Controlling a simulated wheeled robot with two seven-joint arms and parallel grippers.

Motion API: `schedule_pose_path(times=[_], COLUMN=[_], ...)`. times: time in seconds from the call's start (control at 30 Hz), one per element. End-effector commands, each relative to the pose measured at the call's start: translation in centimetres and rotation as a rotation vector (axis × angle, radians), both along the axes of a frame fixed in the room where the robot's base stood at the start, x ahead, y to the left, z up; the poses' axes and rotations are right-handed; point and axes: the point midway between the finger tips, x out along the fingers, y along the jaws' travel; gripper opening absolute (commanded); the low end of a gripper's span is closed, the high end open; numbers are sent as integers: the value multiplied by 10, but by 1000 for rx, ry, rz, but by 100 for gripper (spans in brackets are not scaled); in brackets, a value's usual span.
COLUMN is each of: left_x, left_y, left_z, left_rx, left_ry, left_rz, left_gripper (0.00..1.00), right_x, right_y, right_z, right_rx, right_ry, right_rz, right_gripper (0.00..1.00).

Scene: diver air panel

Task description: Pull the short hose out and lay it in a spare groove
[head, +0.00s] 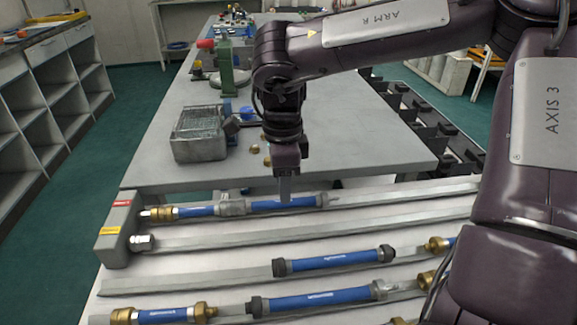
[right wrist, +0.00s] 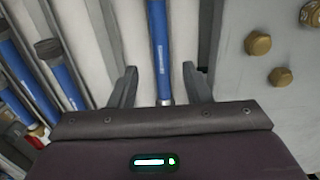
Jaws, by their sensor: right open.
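My right gripper (head: 285,192) points down over a blue hose (head: 272,205) in the back row of the panel. In the right wrist view, its two fingers (right wrist: 160,82) stand open on either side of that blue hose (right wrist: 159,40), and I see no grip on it. The hose meets a grey coupling (head: 232,207); a second blue piece (head: 195,211) and a brass fitting (head: 160,214) continue the line to the left. The row in front holds a silver fitting (head: 142,242) and a long bare stretch (head: 300,228). My left gripper is out of view.
Other blue hoses lie nearer, one with dark ends (head: 335,260), one below it (head: 322,299) and one at front left (head: 162,316). A grey block (head: 118,230) stands at the panel's left end. A wire basket (head: 200,135) and loose brass caps (right wrist: 257,44) lie on the bench behind.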

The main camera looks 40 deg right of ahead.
Motion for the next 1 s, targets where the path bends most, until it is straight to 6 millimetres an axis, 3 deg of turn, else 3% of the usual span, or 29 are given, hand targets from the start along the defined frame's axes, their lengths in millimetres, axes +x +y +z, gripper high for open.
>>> schedule_pose_path(times=[0.1,0.3,0.67,1.0], left_x=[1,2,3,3], left_y=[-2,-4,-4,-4], left_z=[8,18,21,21], left_rx=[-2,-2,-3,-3], left_ry=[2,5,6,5], left_rz=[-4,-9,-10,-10], left_gripper=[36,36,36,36], right_x=[-1,0,0,0], right_y=[0,0,0,0], right_z=[-21,-41,-45,-45], right_rx=[2,1,0,0], right_ry=[5,0,0,0], right_rz=[-3,-2,-2,-2], right_gripper=[44,44,44,0])
